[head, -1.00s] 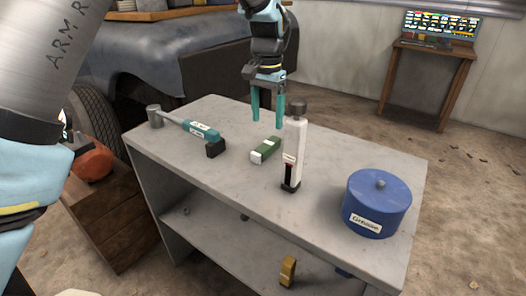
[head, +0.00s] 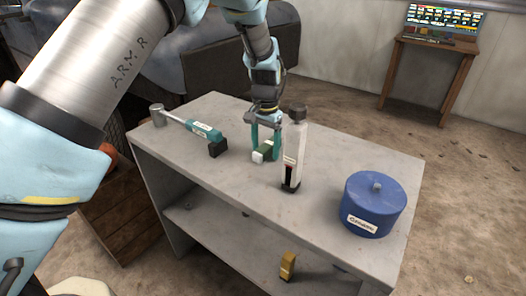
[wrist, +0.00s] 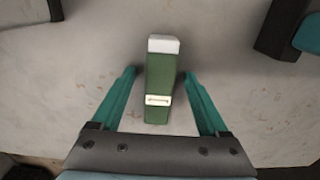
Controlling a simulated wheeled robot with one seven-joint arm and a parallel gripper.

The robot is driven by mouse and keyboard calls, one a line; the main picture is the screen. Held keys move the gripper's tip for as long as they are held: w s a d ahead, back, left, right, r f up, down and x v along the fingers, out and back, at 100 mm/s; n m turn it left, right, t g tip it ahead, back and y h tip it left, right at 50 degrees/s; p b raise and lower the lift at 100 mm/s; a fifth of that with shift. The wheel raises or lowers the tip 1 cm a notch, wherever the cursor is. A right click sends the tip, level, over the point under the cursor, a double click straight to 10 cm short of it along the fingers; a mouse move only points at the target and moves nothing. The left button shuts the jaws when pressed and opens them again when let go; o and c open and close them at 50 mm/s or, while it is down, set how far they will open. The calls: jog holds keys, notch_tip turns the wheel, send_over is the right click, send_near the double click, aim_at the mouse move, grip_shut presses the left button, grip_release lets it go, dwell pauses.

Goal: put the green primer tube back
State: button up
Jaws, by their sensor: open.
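The green primer tube (head: 265,150) lies on the grey tabletop, a green block shape with a white end cap and a small pale label. It also shows in the wrist view (wrist: 160,85), lying lengthwise between my fingers. My gripper (head: 265,152) points down over the tube with its two teal fingers on either side of it. In the wrist view my gripper (wrist: 162,85) is open, with a gap between each finger and the tube. In the head view the fingers partly hide the tube.
A white upright dispenser (head: 294,155) stands just right of my gripper. A blue lidded pot (head: 375,205) stands at the right. A yellow object (head: 287,266) is on the lower shelf.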

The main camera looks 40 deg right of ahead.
grip_shut()
dwell(0.5)
